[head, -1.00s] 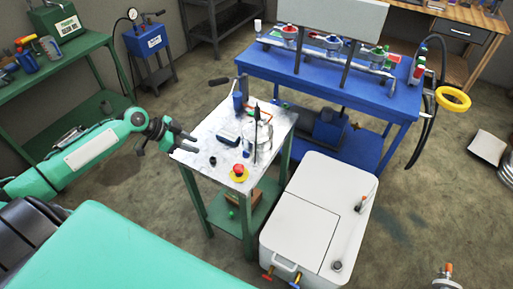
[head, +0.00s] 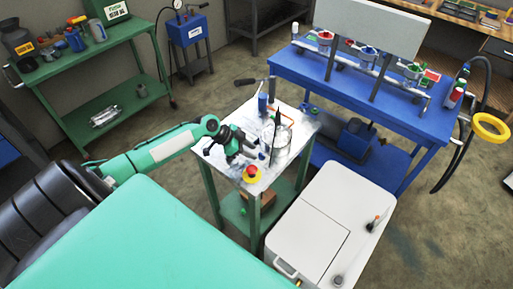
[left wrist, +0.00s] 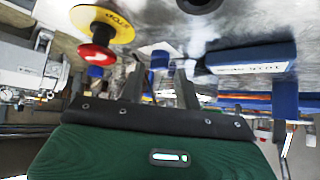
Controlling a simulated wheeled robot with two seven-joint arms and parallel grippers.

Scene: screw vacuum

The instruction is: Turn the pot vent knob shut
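The clear, round pot (head: 275,132) stands on the small green-legged table (head: 300,122), with dark upright parts beside it. A small blue knob (head: 262,155) sits low near the pot; I cannot tell for sure that it is the vent knob. My left gripper (head: 248,148) is over the table, just left of the pot. In the left wrist view its two fingers (left wrist: 161,88) are apart with nothing held between them. A small blue knob (left wrist: 160,59) shows just beyond the fingertips. My right gripper is not in view.
A red stop button on yellow (head: 251,174) stands at the table's front, close to my left gripper. A blue cylinder (head: 262,103) stands behind the pot. A white chest (head: 325,225) stands front right and a blue bench (head: 400,115) behind. A blue labelled box (left wrist: 250,60) is beside the fingers.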

